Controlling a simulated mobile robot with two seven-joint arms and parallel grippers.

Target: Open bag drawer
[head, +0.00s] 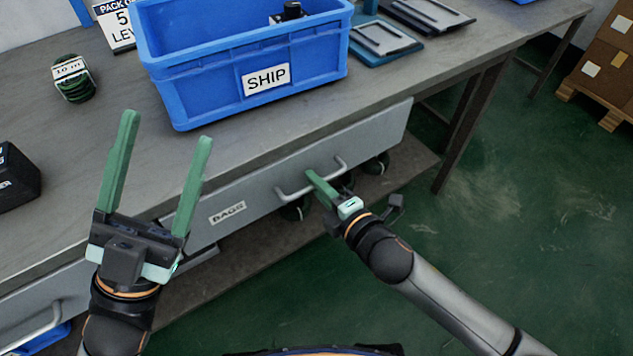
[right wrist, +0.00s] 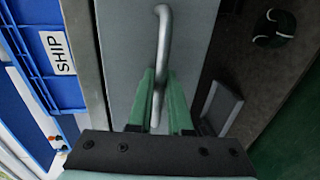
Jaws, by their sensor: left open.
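The bag drawer (head: 257,193) is a grey front labelled BAGS, close under the table edge; no drawer interior shows. Its bar handle (head: 293,192) is on the front and also shows in the right wrist view (right wrist: 163,45). My left gripper (head: 166,128) is open and empty, with fingers spread, in front of the table and left of the BAGS label.
A blue SHIP bin (head: 215,85) stands on the table (head: 240,135) above the drawer. A green coil (head: 74,80) and a black box (head: 15,178) are at left. Another drawer handle (head: 35,330) is at lower left. Dark round items (head: 375,163) lie on the lower shelf.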

